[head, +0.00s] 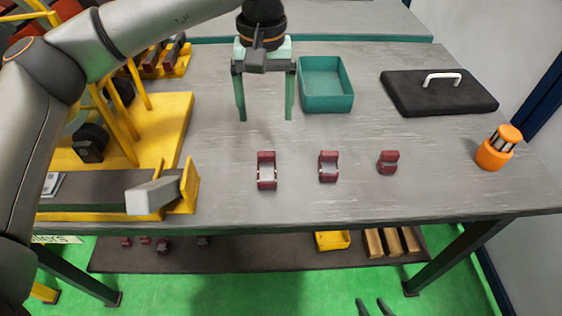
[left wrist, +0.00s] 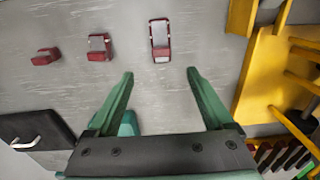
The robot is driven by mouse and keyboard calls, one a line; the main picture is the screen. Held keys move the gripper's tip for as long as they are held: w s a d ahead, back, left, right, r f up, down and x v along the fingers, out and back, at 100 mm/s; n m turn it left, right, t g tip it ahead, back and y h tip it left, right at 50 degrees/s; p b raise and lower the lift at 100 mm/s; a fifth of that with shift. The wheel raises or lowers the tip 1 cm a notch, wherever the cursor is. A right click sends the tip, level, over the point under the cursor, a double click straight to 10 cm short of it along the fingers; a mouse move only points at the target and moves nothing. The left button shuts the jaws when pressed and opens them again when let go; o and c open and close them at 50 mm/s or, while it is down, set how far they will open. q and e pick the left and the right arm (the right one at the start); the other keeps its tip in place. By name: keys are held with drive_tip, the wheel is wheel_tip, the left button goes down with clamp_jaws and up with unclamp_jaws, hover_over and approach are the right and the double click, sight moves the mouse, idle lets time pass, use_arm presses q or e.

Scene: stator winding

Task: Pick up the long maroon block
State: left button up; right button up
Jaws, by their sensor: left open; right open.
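The long maroon block (head: 267,170) lies on the grey table, leftmost of three maroon blocks in the head view. It has a grey middle and maroon ends. In the left wrist view the long block (left wrist: 160,40) is beyond my fingertips, between their lines. My left gripper (head: 265,116) is open and empty, above the table and behind the block in the head view; its green fingers also show in the left wrist view (left wrist: 160,74). A medium block (head: 329,166) and a short block (head: 389,161) lie to the right. My right gripper (head: 375,307) shows only its open fingertips at the bottom edge.
A teal bin (head: 326,84) stands right of my left gripper. A black case (head: 438,92) with a white handle and an orange lamp-like object (head: 498,148) are further right. A yellow fixture (head: 175,125) fills the left side. The table around the blocks is clear.

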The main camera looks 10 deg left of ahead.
sight(266, 155)
use_arm(q)
drive_tip(key=f, duration=1.1)
drive_tip(key=shift+s+f, duration=0.3)
clamp_jaws()
drive_tip(key=shift+r, duration=0.15)
idle(0.8)
